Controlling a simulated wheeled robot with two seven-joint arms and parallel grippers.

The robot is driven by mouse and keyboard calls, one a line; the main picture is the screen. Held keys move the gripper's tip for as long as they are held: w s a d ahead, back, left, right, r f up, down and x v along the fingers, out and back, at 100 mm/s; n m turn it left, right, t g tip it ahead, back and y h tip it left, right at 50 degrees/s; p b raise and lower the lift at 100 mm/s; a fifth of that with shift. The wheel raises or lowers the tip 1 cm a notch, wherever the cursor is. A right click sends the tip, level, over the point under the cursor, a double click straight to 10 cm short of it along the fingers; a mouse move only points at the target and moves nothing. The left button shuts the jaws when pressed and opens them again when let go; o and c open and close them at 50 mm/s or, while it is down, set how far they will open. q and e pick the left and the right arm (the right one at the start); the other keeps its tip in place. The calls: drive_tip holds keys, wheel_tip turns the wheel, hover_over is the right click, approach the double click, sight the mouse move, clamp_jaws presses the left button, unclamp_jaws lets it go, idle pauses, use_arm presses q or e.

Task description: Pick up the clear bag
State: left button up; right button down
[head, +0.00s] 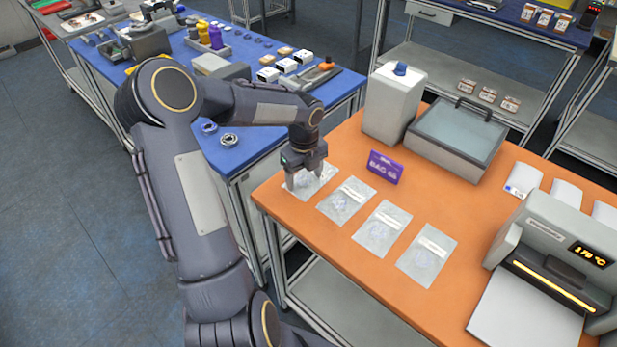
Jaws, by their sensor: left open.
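Several clear bags with white labels lie flat in a row on the orange table (330,252). The leftmost clear bag (323,183) is partly hidden under my left gripper (304,184). My left gripper points down with its fingers apart, right over or at this bag; I cannot tell if the fingertips touch it. Another clear bag (346,200) lies just to its right, then a third bag (382,229) and the rightmost bag (427,255). My right gripper is not in view.
A purple sign (385,167) stands behind the bags. A white box (393,105) and a grey lidded case (457,136) stand farther back. A sealing machine (560,260) fills the right side. A blue table (245,150) with parts adjoins at the left.

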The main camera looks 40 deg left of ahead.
use_arm(q)
drive_tip(key=shift+f, duration=0.2)
drive_tip(key=c, duration=1.1)
drive_tip(key=shift+r, duration=0.1)
